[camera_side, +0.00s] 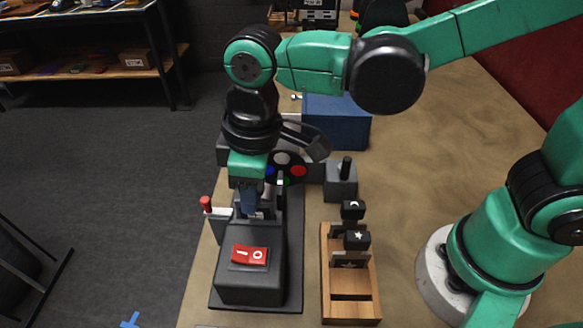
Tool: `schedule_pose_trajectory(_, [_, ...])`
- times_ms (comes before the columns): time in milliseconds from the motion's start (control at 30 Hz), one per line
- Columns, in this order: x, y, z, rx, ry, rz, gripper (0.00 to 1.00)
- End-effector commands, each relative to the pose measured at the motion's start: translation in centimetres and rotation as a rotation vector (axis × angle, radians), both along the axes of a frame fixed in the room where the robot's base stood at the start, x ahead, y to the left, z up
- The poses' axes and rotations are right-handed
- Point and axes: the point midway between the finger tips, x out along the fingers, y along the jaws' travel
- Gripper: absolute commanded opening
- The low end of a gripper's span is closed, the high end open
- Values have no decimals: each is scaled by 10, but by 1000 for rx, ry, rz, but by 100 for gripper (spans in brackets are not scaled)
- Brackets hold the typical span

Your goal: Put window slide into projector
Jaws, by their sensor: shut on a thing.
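The projector (237,285) is a dark grey box on a dark base, with a red rocker switch (250,255) on its near end. My gripper (251,205) points down over the far part of the projector, close to its top. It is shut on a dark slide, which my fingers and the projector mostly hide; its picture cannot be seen. A wooden slide rack (350,309) stands right of the projector. It holds a moon slide (352,211) and a star slide (356,241), both upright; the front slot is empty.
A disc with coloured circles (298,171) is behind my gripper. A small box with a black lever (342,182) stands behind the rack. A blue box (337,125) is farther back. The table right of the rack is clear.

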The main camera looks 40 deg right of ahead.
Motion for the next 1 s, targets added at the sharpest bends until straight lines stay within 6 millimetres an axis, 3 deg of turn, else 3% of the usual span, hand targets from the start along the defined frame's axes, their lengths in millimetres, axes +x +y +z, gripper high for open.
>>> schedule_pose_trajectory(1000, [0, 0, -23, 0, 0, 0, 0])
